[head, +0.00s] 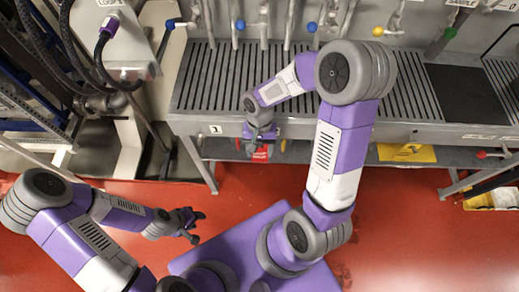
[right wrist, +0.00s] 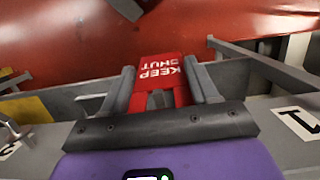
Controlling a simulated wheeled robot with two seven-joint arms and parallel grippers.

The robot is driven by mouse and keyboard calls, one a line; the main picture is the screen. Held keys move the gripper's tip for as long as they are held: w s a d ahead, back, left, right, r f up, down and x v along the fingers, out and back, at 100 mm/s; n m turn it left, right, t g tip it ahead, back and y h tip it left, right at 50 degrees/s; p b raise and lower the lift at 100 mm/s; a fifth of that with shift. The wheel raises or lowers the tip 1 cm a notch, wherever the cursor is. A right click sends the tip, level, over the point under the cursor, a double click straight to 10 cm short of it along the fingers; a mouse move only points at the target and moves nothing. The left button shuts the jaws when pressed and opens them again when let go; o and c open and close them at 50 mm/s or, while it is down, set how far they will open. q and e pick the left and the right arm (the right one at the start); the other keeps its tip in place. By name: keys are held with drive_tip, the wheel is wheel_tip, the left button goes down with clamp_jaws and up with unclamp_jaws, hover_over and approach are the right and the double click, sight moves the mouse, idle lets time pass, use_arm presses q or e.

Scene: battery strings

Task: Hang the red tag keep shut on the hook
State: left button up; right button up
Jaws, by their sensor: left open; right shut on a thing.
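The red tag (right wrist: 158,70) has white "KEEP SHUT" lettering, upside down in the right wrist view. In the head view the red tag (head: 261,154) shows just below the front edge of the grey bench. My right gripper (right wrist: 166,76) is shut on the tag, with one finger at each side of it. In the head view my right gripper (head: 262,136) is at the bench front, right of the label "1". A small curved metal piece like a hook (right wrist: 10,126) shows at the left of the right wrist view; I cannot tell whether it is the task's hook. My left gripper (head: 190,224) is open and empty above the red floor.
The slatted grey bench (head: 420,130) runs across the back, with several taps with coloured knobs behind it. A yellow sign (head: 407,153) lies below the bench edge. A red-handled valve (head: 492,154) is at the far right. Red floor (head: 400,230) is clear in front.

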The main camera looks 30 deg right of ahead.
drive_tip(key=shift+w+d+f, duration=0.25)
drive_tip(key=shift+w+d, duration=0.1)
drive_tip(key=shift+w, duration=0.05)
drive_tip(key=o, duration=1.1)
drive_tip(key=shift+r, duration=0.1)
drive_tip(key=p+v, duration=0.1)
drive_tip(key=v, duration=0.2)
drive_tip(key=p+v, duration=0.2)
drive_tip(key=v, duration=0.2)
drive_tip(key=shift+s+a+r, duration=0.1)
drive_tip(key=shift+s+a, duration=0.05)
drive_tip(key=shift+a, duration=0.05)
drive_tip(key=shift+s+a+r, duration=0.1)
drive_tip(key=shift+r, duration=0.2)
drive_tip(key=shift+s, duration=0.1)
